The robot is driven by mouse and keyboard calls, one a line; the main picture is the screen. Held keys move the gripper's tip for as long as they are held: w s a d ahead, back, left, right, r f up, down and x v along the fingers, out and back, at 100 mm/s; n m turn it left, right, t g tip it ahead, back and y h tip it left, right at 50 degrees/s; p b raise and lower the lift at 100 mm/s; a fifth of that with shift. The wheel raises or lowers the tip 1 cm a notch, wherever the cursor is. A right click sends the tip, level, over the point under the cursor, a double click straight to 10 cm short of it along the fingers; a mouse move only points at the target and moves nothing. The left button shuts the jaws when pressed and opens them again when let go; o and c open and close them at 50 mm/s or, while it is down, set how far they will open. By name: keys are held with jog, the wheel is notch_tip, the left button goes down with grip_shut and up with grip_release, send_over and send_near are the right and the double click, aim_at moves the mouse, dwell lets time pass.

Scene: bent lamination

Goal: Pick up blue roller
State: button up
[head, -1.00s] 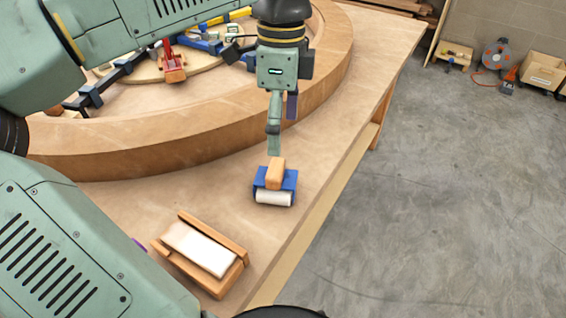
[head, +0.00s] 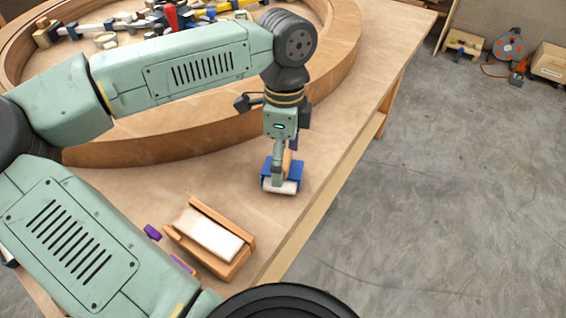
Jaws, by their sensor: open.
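The blue roller (head: 268,170) stands on the wooden table, near its right edge. It has a blue frame, a tan wooden grip block and a white cylinder at the front. My gripper (head: 277,178) points down right at the roller, with a finger in front of the wooden block and overlapping it in the view. The jaws are open. The far finger is mostly hidden, and I cannot tell whether the fingers touch the block.
A wooden box with a white pad (head: 208,234) sits at the front of the table (head: 130,190), with purple pieces beside it. A large curved wooden ring (head: 170,140) stands behind, with tools and clamps inside. Grey floor lies to the right.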

jog(key=shift+c, duration=0.4)
jog(key=c, duration=1.4)
notch_tip(320, 180, up, 10)
jog(key=shift+r+b, duration=0.1)
jog(key=shift+b, duration=0.85)
jog(key=o, duration=0.9)
jog(key=c, duration=0.5)
